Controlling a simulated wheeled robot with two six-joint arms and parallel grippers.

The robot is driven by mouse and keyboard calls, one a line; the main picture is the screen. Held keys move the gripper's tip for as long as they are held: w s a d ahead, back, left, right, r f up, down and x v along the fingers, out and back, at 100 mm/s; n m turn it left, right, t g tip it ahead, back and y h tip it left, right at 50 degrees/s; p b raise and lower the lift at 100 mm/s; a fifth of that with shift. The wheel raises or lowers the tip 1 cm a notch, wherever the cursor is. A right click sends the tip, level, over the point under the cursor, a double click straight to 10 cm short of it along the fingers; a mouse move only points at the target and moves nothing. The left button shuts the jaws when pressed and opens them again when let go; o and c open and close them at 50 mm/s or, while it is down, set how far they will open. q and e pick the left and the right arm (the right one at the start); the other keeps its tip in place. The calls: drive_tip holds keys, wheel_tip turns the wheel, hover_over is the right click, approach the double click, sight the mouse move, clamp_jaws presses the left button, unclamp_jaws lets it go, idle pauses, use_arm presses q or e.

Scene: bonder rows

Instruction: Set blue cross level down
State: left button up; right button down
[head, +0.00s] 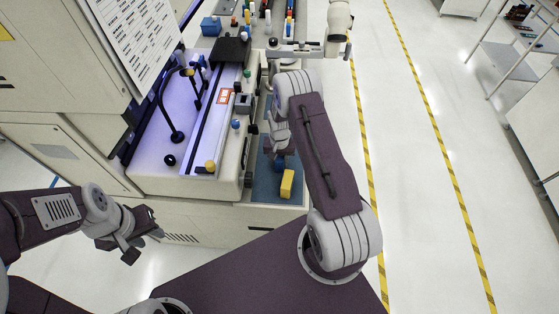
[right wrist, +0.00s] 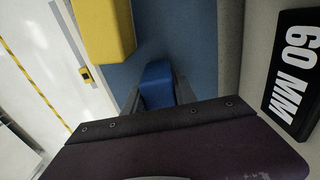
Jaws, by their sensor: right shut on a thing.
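A blue piece (right wrist: 158,86), which I take to be the blue cross, sits between the fingers of my right gripper (right wrist: 158,98) in the right wrist view. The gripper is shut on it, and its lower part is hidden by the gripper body. In the head view the blue piece (head: 279,165) shows just below my right gripper (head: 279,153), over the blue mat (head: 264,190). I cannot tell whether it touches the mat. My left gripper (head: 144,243) is empty and looks open, away from the machine at the lower left.
A yellow block (head: 287,183) lies on the mat close to the blue piece; it also shows in the right wrist view (right wrist: 103,28). A black "60 MM" plate (right wrist: 293,72) is to the right there. The bonder (head: 150,170) stands left of the mat. The mat's near-left part is bare.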

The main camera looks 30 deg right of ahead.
drive_tip(key=shift+w+f, duration=0.1)
drive_tip(key=shift+f, duration=0.25)
drive_tip(key=c, duration=1)
unclamp_jaws()
drive_tip(key=shift+r, duration=0.1)
drive_tip(key=shift+r, duration=0.1)
